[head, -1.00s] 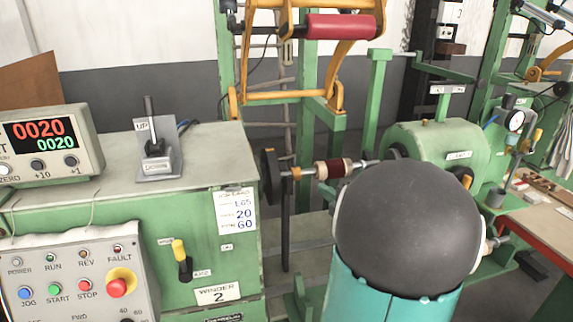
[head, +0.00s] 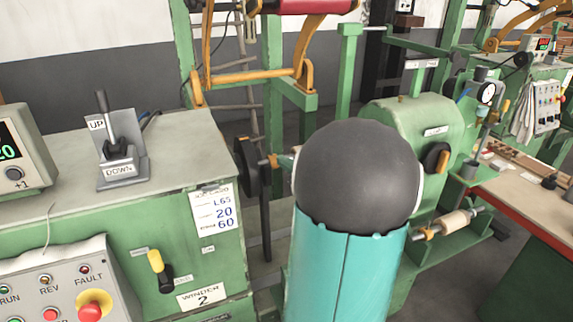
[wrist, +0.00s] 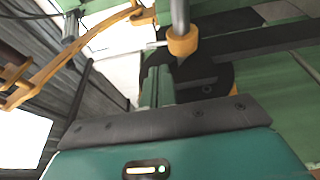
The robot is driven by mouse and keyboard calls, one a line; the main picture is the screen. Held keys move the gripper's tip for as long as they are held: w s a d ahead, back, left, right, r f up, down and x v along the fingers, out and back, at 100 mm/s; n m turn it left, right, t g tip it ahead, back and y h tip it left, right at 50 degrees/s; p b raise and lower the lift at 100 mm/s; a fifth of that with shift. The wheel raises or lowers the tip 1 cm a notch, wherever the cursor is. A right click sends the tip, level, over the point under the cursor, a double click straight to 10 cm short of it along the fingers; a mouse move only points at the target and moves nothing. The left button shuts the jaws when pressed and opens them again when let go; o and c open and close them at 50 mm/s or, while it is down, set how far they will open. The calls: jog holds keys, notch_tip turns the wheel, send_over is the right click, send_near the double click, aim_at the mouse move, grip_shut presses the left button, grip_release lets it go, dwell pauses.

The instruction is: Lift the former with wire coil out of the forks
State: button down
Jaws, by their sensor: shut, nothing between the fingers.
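The former with the dark red wire coil does not show now; in the head view my arm covers the place where it sat on the spindle. The spindle's orange collar (head: 273,160) and black faceplate (head: 246,167) show just left of my arm. The wrist view shows a grey shaft (wrist: 180,15) with an orange collar (wrist: 183,41) close ahead. My gripper (wrist: 168,119) shows there as a teal body with a black bolted edge. It is shut and empty; its fingertips are not clear. I cannot make out the forks.
The green winder cabinet (head: 120,230) with an UP/DOWN lever (head: 118,150) stands left. The green headstock (head: 420,120) is behind my arm, with a tan roll (head: 456,222) on a lower shaft. A workbench (head: 530,180) is at right. A yellow-orange frame (head: 250,78) hangs above.

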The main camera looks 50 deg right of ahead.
aim_at(271, 150)
jog(key=shift+w+d, duration=0.2)
jog(key=shift+w, duration=0.8)
jog(key=shift+w+d, duration=0.15)
jog(key=shift+w, duration=0.85)
jog(key=shift+w+d, duration=0.2)
jog(key=shift+w, duration=0.8)
jog(key=shift+s+d, duration=0.4)
jog(key=shift+d, duration=0.4)
